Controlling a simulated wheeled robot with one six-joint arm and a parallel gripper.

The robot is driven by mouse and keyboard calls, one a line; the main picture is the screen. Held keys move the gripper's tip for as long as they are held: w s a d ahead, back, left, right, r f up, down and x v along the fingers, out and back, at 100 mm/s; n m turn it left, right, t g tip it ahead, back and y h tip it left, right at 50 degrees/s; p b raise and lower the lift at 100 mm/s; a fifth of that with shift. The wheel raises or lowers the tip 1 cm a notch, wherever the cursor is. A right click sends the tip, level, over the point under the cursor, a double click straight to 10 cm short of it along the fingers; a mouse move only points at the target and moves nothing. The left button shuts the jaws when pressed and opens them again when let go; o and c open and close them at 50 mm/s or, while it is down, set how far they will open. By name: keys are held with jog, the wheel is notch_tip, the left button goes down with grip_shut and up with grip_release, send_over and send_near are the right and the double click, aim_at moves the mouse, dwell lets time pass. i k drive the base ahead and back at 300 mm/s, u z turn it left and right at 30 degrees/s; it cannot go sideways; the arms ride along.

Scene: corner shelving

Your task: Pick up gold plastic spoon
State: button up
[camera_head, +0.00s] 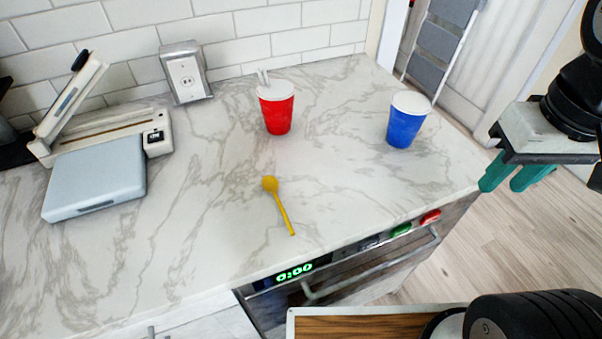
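A gold plastic spoon (279,203) lies flat on the marble countertop (200,225). Its bowl points to the back and its handle toward the front edge, above the oven. My gripper (513,184) is at the right, beyond the counter's right edge and well apart from the spoon. Its two green fingers point down and to the left, with a gap between them and nothing visible in it.
A red cup (277,113) stands behind the spoon, and a blue cup (405,126) stands to the right, between spoon and gripper. Counter around the spoon is clear.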

aim_at(270, 182)
jog(key=k, duration=1.2)
jog(key=u, duration=0.15)
jog(key=i, duration=0.8)
jog(key=u, duration=0.6)
